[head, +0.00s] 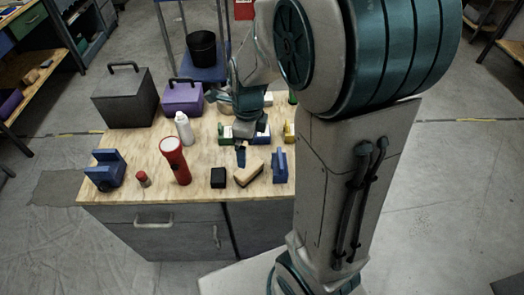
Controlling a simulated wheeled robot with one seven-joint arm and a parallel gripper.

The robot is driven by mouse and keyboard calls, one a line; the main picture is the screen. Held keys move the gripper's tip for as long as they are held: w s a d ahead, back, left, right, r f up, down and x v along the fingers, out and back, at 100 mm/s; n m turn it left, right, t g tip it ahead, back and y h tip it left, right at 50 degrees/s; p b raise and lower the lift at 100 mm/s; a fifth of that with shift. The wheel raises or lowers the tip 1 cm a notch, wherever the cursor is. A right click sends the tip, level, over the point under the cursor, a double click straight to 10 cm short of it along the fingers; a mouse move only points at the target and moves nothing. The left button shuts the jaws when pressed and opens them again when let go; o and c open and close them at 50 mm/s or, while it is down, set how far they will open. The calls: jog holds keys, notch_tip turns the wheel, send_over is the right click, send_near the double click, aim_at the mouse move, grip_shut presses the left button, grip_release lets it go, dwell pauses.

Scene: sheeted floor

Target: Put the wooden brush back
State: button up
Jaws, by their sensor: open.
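The wooden brush (249,173) looks like a light tan block with a dark underside. It lies at a slant near the front edge of the wooden-topped workbench (140,150), between a small black box and a blue bracket-like object. My gripper (243,132) is over the bench behind the brush, pointing down among small coloured boxes. It is open, and I see nothing held in it. It appears apart from the brush. My arm's wrist hides part of the gripper and the bench behind it.
A red flashlight (175,160), white bottle (185,129), black box (218,178) and blue bracket (280,165) stand nearby. A blue clamp-like object (106,170) is at left. Dark grey (124,97) and purple (182,98) cases stand at the back. A black bucket (202,48) is behind the bench.

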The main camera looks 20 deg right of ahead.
jog(key=s+r+n+t, duration=0.1)
jog(key=s+r+n, duration=0.3)
jog(key=n, duration=0.8)
jog(key=s+r+n+t, duration=0.1)
jog(key=s+r+n, duration=0.3)
jog(key=s+n, duration=0.3)
jog(key=n, duration=0.5)
jog(key=shift+s+d, duration=0.15)
jog(key=shift+s, duration=0.1)
jog(key=shift+r, duration=0.1)
jog(key=shift+r+p, duration=0.7)
jog(key=shift+r, duration=0.05)
